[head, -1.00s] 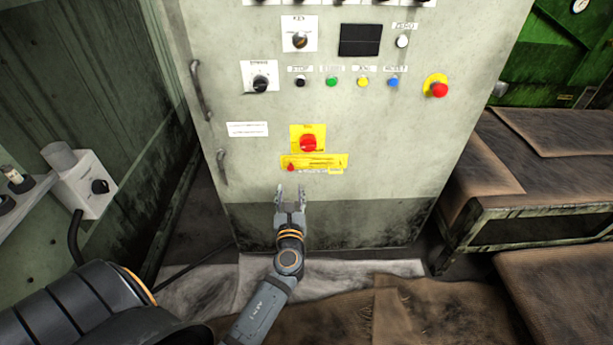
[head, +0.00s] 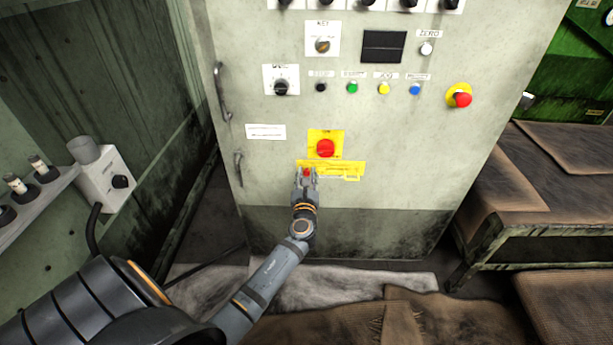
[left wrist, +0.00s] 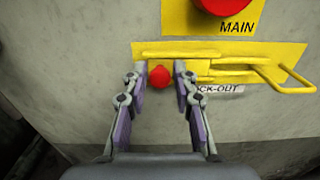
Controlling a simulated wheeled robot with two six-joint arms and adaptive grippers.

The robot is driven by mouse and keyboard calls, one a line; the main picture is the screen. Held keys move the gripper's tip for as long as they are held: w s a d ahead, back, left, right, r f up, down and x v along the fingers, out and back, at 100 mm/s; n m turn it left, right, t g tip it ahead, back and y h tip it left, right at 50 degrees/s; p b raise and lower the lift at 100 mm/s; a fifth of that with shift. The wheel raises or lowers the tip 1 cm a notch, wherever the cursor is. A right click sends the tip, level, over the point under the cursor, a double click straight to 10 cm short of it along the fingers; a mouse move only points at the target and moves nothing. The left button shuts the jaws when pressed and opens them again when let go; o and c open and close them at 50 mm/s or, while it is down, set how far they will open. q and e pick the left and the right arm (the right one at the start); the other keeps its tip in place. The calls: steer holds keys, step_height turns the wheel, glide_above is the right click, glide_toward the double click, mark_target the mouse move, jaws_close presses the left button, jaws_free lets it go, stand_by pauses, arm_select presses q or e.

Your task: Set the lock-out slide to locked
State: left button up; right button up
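The lock-out slide is a yellow bar assembly (head: 345,168) on the cabinet front, below the red main knob (head: 325,148) on its yellow plate. In the left wrist view the slide (left wrist: 215,76) has a red knob (left wrist: 159,77) at its left end and a yellow loop (left wrist: 285,78) at its right. A "LOCK-OUT" label sits under it. My left gripper (head: 307,172) is at the slide's left end. In the left wrist view its fingers (left wrist: 160,72) are open, one on each side of the red knob, with gaps visible. My right gripper is not in view.
The grey cabinet (head: 400,190) carries a row of buttons and a red emergency stop (head: 462,99) above. Two handles (head: 221,90) stand out on its left edge. A bench (head: 530,210) is at the right, and a grey switch box (head: 108,180) at the left.

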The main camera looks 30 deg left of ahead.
mark_target(319, 169)
arm_select(q)
jaws_close()
steer(key=shift+w+d, duration=0.5)
steer(key=shift+d, duration=0.35)
steer(key=shift+w+d, duration=0.45)
steer(key=shift+d, duration=0.4)
